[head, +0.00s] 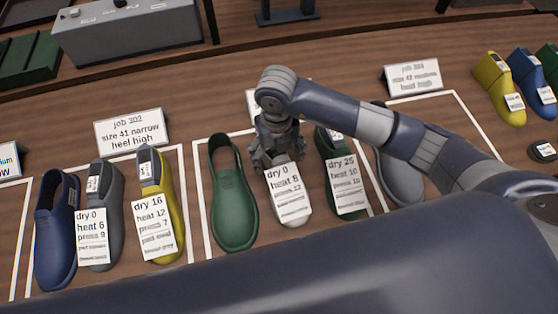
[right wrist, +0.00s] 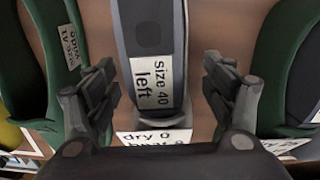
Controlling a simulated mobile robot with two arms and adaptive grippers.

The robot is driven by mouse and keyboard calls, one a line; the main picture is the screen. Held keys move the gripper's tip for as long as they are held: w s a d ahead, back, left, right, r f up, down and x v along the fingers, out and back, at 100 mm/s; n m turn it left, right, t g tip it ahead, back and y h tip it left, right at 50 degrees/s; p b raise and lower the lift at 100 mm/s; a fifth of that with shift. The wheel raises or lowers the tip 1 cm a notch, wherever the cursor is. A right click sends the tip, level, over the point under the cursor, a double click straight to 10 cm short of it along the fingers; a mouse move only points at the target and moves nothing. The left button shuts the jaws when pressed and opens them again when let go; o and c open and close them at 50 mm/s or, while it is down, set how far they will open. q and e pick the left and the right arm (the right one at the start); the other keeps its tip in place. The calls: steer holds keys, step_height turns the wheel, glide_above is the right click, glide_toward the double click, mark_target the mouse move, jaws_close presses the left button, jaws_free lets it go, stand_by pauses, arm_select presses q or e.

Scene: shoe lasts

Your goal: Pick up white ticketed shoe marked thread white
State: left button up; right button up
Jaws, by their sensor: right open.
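The white shoe (head: 295,219) stands among the row of shoes, right of a plain green shoe (head: 233,195). A ticket (head: 287,192) reading dry 0, heat 8, press 12 covers much of it; its smaller lines, including any thread mark, are too small to read. My right gripper (head: 277,160) is over its upper end and hides that part. In the right wrist view, my open right gripper (right wrist: 160,82) has a finger on each side of a dark grey top with a label (right wrist: 152,82) reading size 40 left. Contact cannot be told. My left gripper is not in view.
A ticketed dark green shoe (head: 333,150) stands close on the right, a grey shoe (head: 402,180) beyond it. Blue (head: 55,235), grey and yellow shoes stand at left. Job cards (head: 130,130) stand behind the white-outlined areas. A grey machine (head: 130,32) is at the back.

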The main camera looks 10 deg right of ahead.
steer(key=shift+f, duration=1)
steer(key=c, duration=1.4)
steer(key=shift+r, duration=0.1)
steer(key=c, duration=0.4)
steer(key=shift+r, duration=0.1)
